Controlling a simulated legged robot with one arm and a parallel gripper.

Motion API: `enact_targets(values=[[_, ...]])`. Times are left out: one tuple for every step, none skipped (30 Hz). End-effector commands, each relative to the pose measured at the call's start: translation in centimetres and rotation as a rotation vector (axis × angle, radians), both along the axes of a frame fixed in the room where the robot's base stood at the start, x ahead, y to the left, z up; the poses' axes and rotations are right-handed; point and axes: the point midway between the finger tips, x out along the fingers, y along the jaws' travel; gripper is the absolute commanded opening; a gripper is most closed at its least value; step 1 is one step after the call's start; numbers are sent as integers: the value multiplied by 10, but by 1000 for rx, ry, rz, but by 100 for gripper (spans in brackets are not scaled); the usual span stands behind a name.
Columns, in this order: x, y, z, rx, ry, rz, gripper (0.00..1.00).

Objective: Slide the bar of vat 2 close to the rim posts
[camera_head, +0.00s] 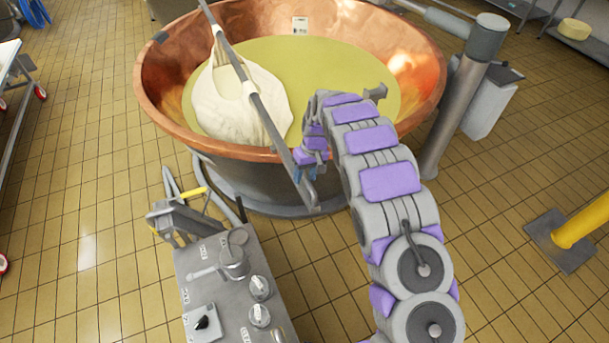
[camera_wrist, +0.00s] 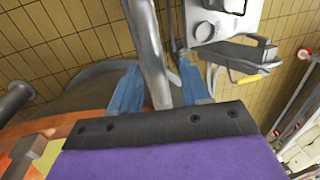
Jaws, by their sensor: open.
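The copper vat (camera_head: 152,95) holds yellow liquid, and its number is not readable. A grey metal bar (camera_head: 262,112) crosses above it at a slant, its near end (camera_head: 308,196) sticking out past the front rim. A white cloth bundle (camera_head: 232,103) hangs from the bar into the liquid. My gripper (camera_head: 304,172) is at the bar's near end, just outside the rim. In the wrist view, the blue fingers of my gripper (camera_wrist: 158,70) are open on either side of the bar (camera_wrist: 147,40), apart from it.
A grey control panel (camera_head: 232,270) with knobs and a yellow-handled lever (camera_head: 193,193) stands in front of the vat. A steel column (camera_head: 462,100) stands right of the vat. A yellow post (camera_head: 582,222) is at far right. Tiled floor is open to the left.

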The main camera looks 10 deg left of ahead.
Motion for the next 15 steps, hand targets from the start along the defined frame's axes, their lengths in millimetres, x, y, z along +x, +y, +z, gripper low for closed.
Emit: enact_targets(values=[[0, -1, -1, 1, 0, -1, 46], [0, -2, -1, 1, 0, -1, 46], [0, -1, -2, 1, 0, -1, 46], [0, -1, -2, 1, 0, -1, 46], [0, -1, -2, 1, 0, -1, 46], [0, 0, -2, 0, -1, -1, 46], [0, 0, -2, 0, 0, -1, 46], [0, 1, -3, -1, 0, -1, 46], [0, 2, -3, -2, 0, 0, 46], [0, 3, -3, -3, 0, 0, 45], [0, 4, -3, -4, 0, 0, 42], [0, 4, -3, -4, 0, 0, 38], [0, 4, -3, -4, 0, 0, 35], [0, 4, -3, -4, 0, 0, 32], [0, 4, -3, -4, 0, 0, 28]])
